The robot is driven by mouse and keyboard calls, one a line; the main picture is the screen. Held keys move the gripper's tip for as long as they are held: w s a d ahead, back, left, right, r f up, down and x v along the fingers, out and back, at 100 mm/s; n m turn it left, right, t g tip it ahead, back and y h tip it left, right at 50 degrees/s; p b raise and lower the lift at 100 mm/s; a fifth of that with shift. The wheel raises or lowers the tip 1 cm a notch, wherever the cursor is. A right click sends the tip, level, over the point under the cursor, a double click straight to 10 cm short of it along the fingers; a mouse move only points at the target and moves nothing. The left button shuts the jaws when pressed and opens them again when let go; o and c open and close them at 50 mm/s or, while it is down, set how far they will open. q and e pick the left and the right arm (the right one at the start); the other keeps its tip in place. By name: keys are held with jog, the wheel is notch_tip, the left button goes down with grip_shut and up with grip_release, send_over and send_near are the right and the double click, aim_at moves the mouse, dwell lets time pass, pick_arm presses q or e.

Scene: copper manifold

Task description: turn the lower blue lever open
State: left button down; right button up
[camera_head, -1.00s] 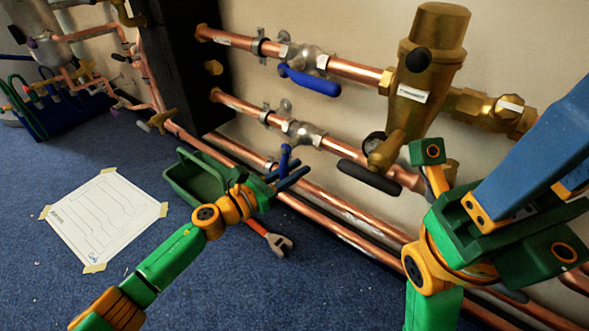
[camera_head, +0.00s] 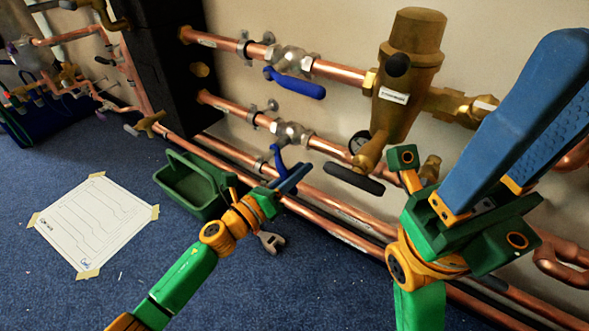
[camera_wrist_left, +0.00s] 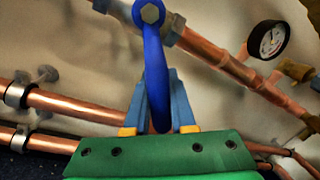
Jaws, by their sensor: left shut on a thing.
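The lower blue lever (camera_head: 277,158) hangs down from its valve (camera_head: 292,133) on the lower copper pipe, across the pipe's line. My left gripper (camera_head: 293,178) is at the lever's lower end, shut on it. In the left wrist view the lever (camera_wrist_left: 154,55) runs down from its bolt into the space between the two blue fingers (camera_wrist_left: 160,100); its end is partly hidden there. My right gripper (camera_head: 566,62) is raised at the right, its blue fingers apart and nothing visible between them.
The upper blue lever (camera_head: 296,84) lies nearly along the upper pipe. A brass regulator (camera_head: 408,75) with a black handle (camera_head: 354,179) and a gauge (camera_wrist_left: 271,38) stands right of the valves. A green tray (camera_head: 190,207), a wrench (camera_head: 271,242) and a taped sheet (camera_head: 95,225) are on the floor.

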pick_arm(q)
jog(key=shift+d+r, duration=0.1)
dwell(0.5)
jog(key=c, duration=0.8)
grip_release()
jog(key=shift+o, duration=0.2)
jog(key=shift+s, duration=0.1)
jog(key=p+v, duration=0.1)
jog(key=v, duration=0.6)
